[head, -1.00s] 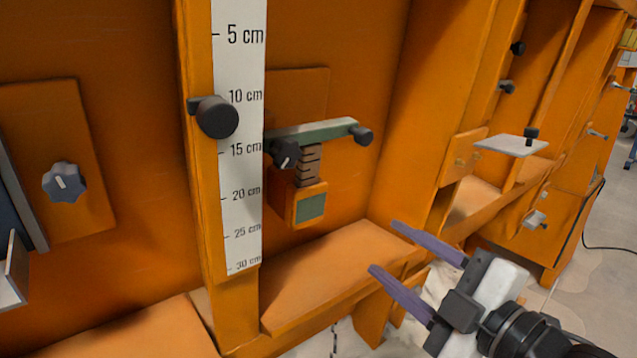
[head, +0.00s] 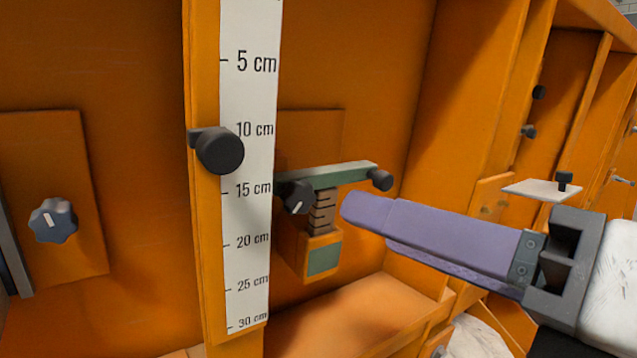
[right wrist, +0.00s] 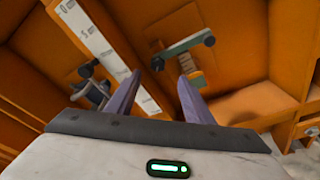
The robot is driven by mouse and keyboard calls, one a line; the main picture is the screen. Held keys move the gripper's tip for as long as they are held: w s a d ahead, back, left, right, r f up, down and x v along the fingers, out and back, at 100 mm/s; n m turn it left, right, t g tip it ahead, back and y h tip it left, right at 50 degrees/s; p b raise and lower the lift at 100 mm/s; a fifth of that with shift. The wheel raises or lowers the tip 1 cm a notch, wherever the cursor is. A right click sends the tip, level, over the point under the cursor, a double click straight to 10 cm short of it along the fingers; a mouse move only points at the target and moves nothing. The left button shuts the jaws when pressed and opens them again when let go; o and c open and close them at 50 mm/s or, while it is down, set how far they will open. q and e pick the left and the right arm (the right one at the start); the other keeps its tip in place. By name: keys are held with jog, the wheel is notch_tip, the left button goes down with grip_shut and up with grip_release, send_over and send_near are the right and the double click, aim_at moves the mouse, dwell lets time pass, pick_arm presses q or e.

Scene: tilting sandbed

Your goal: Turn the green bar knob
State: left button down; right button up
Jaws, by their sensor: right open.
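The green bar (head: 335,176) sits level on the orange panel, right of the white scale. It carries a black knob with a white pointer line (head: 298,197) near its left end and a plain black knob (head: 380,180) at its right end. My right gripper (head: 358,212) is open and empty, its purple fingers pointing left, with tips just below and right of the bar. In the right wrist view the green bar (right wrist: 188,45) shows beyond the parted fingertips (right wrist: 158,78), nearer the right finger. I cannot tell contact. My left gripper is not in view.
The white centimetre scale (head: 247,215) stands on an orange post with a large black knob (head: 220,151). A grey star knob (head: 53,221) is at the left. Under the bar are a brown notched block (head: 322,211) and an orange box (head: 321,258). A small shelf plate (head: 540,189) is at right.

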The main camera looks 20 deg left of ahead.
aim_at(303, 199)
jog(key=p+x, duration=0.7)
jog(key=shift+a, duration=0.5)
jog(key=shift+p+x, duration=0.3)
jog(key=shift+x, duration=0.55)
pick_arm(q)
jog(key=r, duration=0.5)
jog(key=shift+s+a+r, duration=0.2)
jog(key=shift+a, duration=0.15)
pick_arm(e)
jog(key=shift+s, duration=0.1)
jog(key=c, duration=1)
